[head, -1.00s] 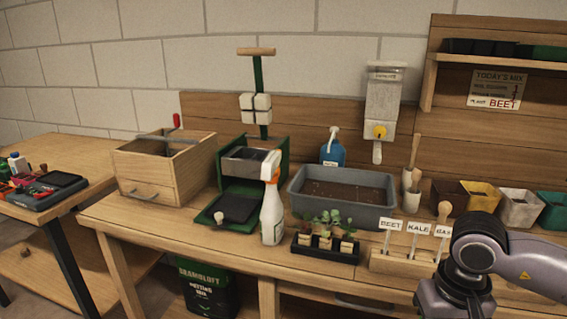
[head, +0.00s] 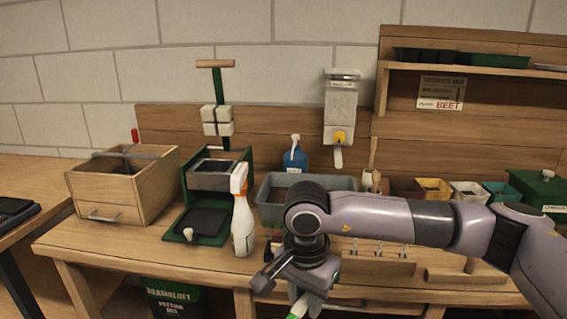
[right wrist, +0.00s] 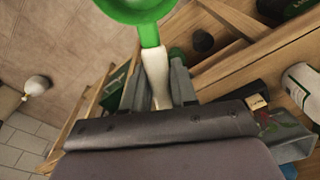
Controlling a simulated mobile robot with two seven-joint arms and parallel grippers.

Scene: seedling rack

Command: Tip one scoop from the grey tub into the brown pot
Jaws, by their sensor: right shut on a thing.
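The grey tub (head: 268,190) stands on the bench at mid-picture, partly hidden behind my right arm. In the head view before now it shows dark soil. The brown pot (head: 404,187) stands to its right at the back, at the left end of a row of pots, its lower part hidden by my arm. My right gripper (head: 304,296) is low at the bench's front edge, nearer than the tub. In the right wrist view, the gripper (right wrist: 155,88) is shut on the white handle (right wrist: 155,72) of a green scoop (right wrist: 140,8). My left gripper is out of view.
A spray bottle (head: 242,215) stands left of the tub, beside a green press (head: 188,225). A wooden box (head: 140,195) is at far left. Yellow (head: 434,188), white (head: 468,191) and teal pots follow the brown one. A dispenser (head: 340,105) hangs above the tub.

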